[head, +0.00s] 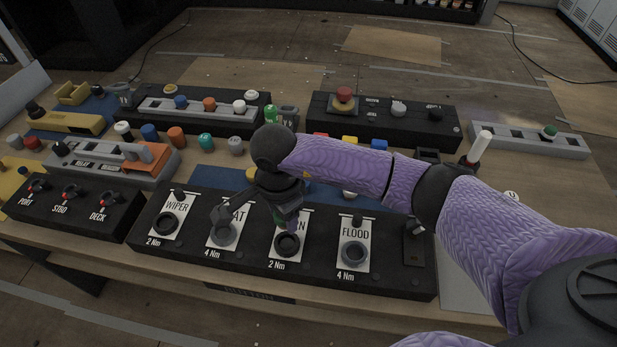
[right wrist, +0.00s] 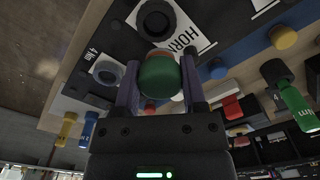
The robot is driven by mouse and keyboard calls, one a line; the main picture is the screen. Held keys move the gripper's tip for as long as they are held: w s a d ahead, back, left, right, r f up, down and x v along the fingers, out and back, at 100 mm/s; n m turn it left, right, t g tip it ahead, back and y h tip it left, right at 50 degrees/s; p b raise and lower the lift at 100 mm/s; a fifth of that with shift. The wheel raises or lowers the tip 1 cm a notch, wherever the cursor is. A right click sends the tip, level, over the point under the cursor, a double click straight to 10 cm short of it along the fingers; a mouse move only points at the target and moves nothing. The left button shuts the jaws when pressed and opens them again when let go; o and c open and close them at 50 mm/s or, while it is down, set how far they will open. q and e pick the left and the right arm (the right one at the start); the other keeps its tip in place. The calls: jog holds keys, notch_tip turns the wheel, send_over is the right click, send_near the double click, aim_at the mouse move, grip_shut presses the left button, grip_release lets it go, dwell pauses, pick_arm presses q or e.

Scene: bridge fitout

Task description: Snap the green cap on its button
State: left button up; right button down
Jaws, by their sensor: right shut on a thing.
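My right gripper (head: 286,222) is above the black panel (head: 400,272), over the HORN label. It is shut on the green cap, which shows as a small green patch (head: 278,217) beside the fingers. In the right wrist view the green cap (right wrist: 159,77) sits between the two fingers (right wrist: 160,88), with a reddish part behind it. The cap is close to the dark HORN ring (right wrist: 156,20), and I cannot tell whether they touch. A ring (head: 287,245) shows below the gripper in the head view. A green-topped button (head: 549,131) stands on the grey panel (head: 500,134) at right. My left gripper is not in view.
The FLOOD ring (head: 354,252) lies right of HORN, and the WIPER ring (head: 164,227) lies left. Loose coloured caps, such as a teal one (head: 205,141), stand behind. A white-topped stick (head: 479,146) rises at right. A red mushroom button (head: 344,95) is farther back.

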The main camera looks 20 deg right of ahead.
jog(key=shift+s+r, duration=0.15)
jog(key=shift+s, duration=0.35)
jog(key=shift+w+a+f, duration=0.15)
jog(key=shift+w+f, duration=0.05)
jog(key=shift+w, duration=0.05)
jog(key=shift+f, duration=0.1)
jog(key=shift+f+b, duration=0.3)
jog(key=shift+b, duration=0.25)
notch_tip(320, 180, down, 4)
jog(key=b, duration=0.3)
jog(key=shift+b, duration=0.3)
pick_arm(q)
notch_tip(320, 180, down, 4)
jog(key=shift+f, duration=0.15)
